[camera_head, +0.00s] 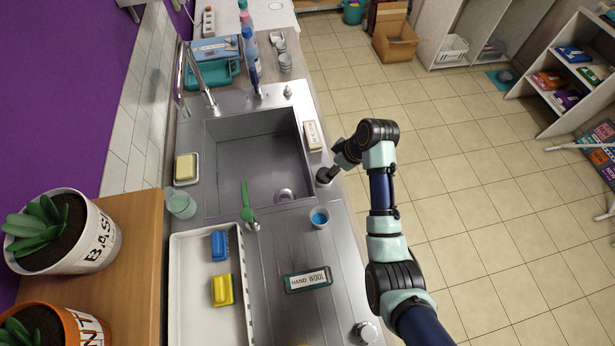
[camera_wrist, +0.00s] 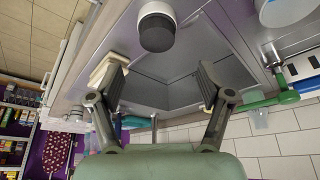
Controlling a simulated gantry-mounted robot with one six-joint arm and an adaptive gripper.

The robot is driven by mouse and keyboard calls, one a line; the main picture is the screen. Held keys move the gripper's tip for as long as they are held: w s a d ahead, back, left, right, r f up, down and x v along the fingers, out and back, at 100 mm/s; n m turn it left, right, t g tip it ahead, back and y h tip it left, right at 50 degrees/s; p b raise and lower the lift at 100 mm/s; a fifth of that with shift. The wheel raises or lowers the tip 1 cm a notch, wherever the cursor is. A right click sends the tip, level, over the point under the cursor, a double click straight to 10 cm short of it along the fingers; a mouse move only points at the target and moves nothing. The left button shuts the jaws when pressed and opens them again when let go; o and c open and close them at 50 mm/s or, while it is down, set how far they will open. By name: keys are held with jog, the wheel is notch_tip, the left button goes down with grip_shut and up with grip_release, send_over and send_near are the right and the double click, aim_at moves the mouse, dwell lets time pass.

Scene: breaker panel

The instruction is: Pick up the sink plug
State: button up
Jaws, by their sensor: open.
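The sink plug appears to be the dark, round piece (camera_head: 324,176) on the sink's right rim in the head view. In the wrist view it looks like a short cylinder with a black end and a pale body (camera_wrist: 157,27). My gripper (camera_wrist: 162,68) is open with its two fingers spread and nothing between them. The plug shows beyond the fingertips, between them sideways, and apart from both. In the head view the end of my arm is beside the plug, and the fingers cannot be made out clearly.
A cream sponge or soap block (camera_head: 313,135) sits on the same rim, near my left finger in the wrist view (camera_wrist: 108,68). A cup with blue contents (camera_head: 319,218) stands on the other side of the plug. A green brush (camera_head: 246,205) leans at the basin (camera_head: 225,150).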

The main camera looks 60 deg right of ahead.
jog(key=shift+x, duration=1.5)
jog(key=x, duration=0.4)
jog(key=shift+s+d+f, duration=0.15)
jog(key=shift+s+f, duration=0.05)
jog(key=shift+f, duration=0.2)
jog(key=c, duration=1.3)
jog(key=shift+r, duration=0.15)
notch_tip(320, 180, up, 20)
jog(key=shift+f, duration=0.1)
